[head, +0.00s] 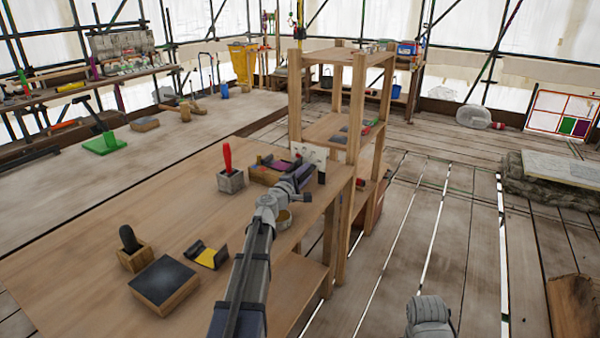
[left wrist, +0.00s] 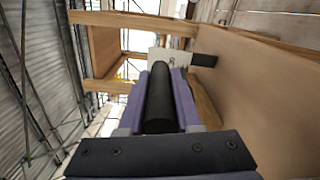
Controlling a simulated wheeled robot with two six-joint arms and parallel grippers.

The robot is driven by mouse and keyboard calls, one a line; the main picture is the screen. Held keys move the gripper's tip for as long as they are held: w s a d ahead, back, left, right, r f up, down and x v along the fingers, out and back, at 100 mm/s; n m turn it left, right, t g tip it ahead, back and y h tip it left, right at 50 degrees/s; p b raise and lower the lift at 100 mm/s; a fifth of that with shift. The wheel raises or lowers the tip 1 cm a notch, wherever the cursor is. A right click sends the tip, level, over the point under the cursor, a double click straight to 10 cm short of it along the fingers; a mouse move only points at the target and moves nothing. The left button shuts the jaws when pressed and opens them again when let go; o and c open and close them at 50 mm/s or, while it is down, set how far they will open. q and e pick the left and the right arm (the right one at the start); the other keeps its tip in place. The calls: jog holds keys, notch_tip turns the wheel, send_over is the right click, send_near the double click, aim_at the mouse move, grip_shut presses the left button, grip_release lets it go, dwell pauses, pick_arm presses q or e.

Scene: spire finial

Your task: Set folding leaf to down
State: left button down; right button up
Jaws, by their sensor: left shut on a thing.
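My left gripper (head: 301,177) is at the right edge of the wooden bench top (head: 190,215), near the tall wooden shelf. In the left wrist view the purple fingers of my left gripper (left wrist: 159,105) are shut around a black cylindrical bar (left wrist: 160,100). A white plate (head: 310,153) with dark marks stands just beyond the gripper; it also shows in the left wrist view (left wrist: 168,58). I cannot tell for certain which board is the folding leaf. My right gripper does not show.
The open shelf (head: 357,105) stands close beside the gripper. On the bench are a red-handled tool (head: 227,158) in a block, a wooden tray (head: 264,175), a dark-topped block (head: 164,284) and a yellow-and-black item (head: 207,256). The plank floor (head: 440,210) to the right is largely clear.

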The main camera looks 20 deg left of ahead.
pick_arm(q)
jog(key=f+m+b, duration=0.1)
jog(key=d+f+m, duration=0.1)
jog(key=f+m+b, duration=0.1)
jog(key=shift+s+d+f+b, duration=0.1)
jog(key=shift+d+b, duration=0.15)
jog(key=shift+b, duration=0.05)
jog(key=shift+d+f+b, duration=0.2)
jog(key=shift+f+b, duration=0.2)
jog(key=c, duration=0.6)
grip_release()
jog(key=s, duration=0.7)
jog(key=shift+s+a+f, duration=0.1)
jog(key=shift+s+a, duration=0.15)
jog(key=shift+s, duration=0.15)
